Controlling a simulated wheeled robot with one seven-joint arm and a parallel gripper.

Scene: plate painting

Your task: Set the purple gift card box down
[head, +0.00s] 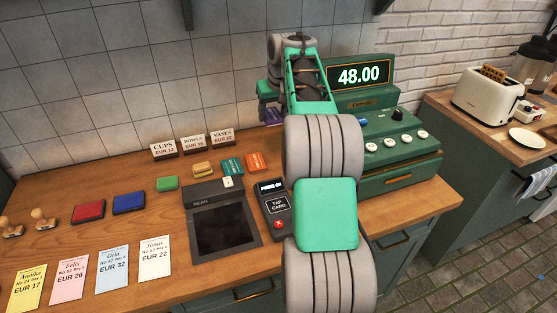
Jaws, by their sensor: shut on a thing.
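My gripper (271,101) is at the far side of my arm, above the back of the wooden counter (140,210). It is shut on the purple gift card box (265,118), which shows as a small purple patch at the gripper's lower left. Most of the box is hidden by my gripper and arm. I cannot tell whether its underside touches the counter. A green card box (232,166) and an orange card box (255,161) lie on the counter, nearer and to the left of my gripper.
The green till (400,155) reading 48.00 stands to the right. The card reader (276,207) and scanner (222,228) are in front. Price signs (193,145) stand at the back left. Red and blue pads (128,203), stamps (42,218) and price tags (112,268) fill the left.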

